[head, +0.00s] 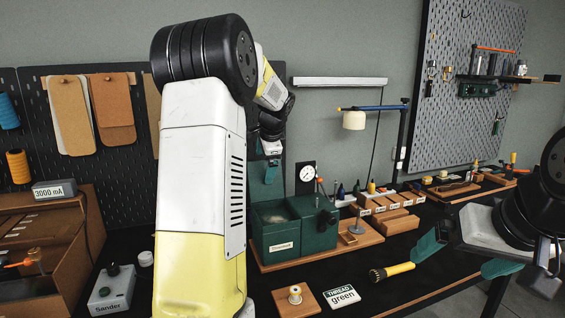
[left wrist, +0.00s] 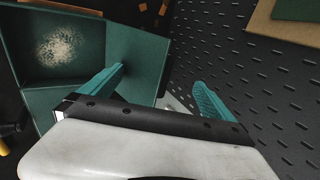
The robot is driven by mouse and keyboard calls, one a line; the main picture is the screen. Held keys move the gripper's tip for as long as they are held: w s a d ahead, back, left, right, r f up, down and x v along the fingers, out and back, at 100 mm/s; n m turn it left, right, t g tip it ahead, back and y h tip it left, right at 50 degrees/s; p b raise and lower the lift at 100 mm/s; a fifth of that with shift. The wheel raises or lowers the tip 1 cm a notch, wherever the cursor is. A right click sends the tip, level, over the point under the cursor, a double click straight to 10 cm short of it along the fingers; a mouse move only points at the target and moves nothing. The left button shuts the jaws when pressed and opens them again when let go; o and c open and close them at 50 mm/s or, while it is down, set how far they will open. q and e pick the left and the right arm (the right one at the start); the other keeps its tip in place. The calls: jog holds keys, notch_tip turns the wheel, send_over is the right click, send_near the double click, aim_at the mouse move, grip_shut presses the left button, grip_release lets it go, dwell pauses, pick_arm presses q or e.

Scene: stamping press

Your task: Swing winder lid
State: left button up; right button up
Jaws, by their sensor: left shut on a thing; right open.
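The green winder box (head: 290,240) stands on a wooden base on the bench, its top open. Its lid (head: 263,190) stands upright at the box's back left. My left gripper (head: 268,165) is at the lid's upper part, shut on it; the arm comes down from above. In the left wrist view the box (left wrist: 30,75) lies upper left with a pale patch inside, and my left gripper's teal fingers (left wrist: 158,80) stand apart; the held part is not clear between them. My right gripper (head: 465,254) is open and empty at the right.
A dark pegboard (head: 120,170) is behind left.

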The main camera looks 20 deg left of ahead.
pick_arm(q)
jog(key=shift+s+a+f, duration=0.2)
jog(key=shift+a+f, duration=0.35)
jog(key=shift+f, duration=0.1)
jog(key=shift+c, duration=0.5)
jog(key=shift+r, duration=0.1)
jog(key=c, duration=0.7)
jog(key=shift+o, duration=0.3)
jog(key=shift+w+r, duration=0.1)
jog(key=o, duration=0.9)
jog(key=shift+o, duration=0.2)
jog(key=shift+d+r, duration=0.2)
jog(key=shift+r, duration=0.25)
jog(key=v, duration=0.7)
jog(key=shift+d, duration=0.45)
